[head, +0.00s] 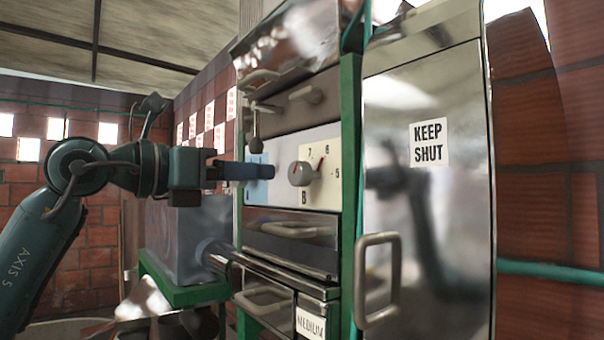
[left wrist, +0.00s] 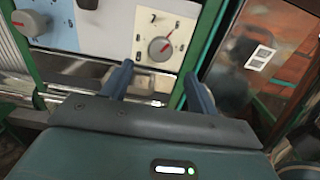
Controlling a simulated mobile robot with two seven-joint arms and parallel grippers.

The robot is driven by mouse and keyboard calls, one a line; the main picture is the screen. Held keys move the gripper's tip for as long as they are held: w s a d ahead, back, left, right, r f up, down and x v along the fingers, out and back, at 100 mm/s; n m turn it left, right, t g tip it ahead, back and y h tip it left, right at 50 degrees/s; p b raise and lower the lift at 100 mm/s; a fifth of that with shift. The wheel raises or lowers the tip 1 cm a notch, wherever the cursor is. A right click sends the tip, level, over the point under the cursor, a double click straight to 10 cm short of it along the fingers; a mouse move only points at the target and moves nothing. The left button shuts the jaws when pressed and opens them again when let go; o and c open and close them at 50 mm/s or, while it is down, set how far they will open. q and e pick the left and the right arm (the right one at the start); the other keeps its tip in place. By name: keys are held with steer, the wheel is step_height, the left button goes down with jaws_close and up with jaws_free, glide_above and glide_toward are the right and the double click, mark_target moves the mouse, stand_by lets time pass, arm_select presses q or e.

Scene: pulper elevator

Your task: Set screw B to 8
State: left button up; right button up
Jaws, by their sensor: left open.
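Screw B is a round grey knob (head: 300,173) on a cream panel with a printed dial; "B" stands below it, and 5, 6 and 7 are readable around it. Its red pointer aims up and right, roughly at 6. It also shows in the left wrist view (left wrist: 160,48), just beyond my fingertips. My left gripper (head: 268,171) is open and empty, level with the knob, in front of the blue panel to its left. I see no contact with the knob. My right gripper is not in view.
Another knob with a red pointer (left wrist: 32,23) sits on the blue panel; my gripper hides it in the head view. A lever (head: 256,125) hangs above. Drawers with handles lie below. A steel door marked "KEEP SHUT" (head: 429,144) and green post (head: 350,150) stand right.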

mark_target(294, 175)
arm_select(q)
steer(key=p+x, duration=0.2)
steer(key=x, duration=0.8)
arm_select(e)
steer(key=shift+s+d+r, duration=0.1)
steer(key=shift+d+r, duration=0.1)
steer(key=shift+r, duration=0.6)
arm_select(q)
steer(key=c, duration=1)
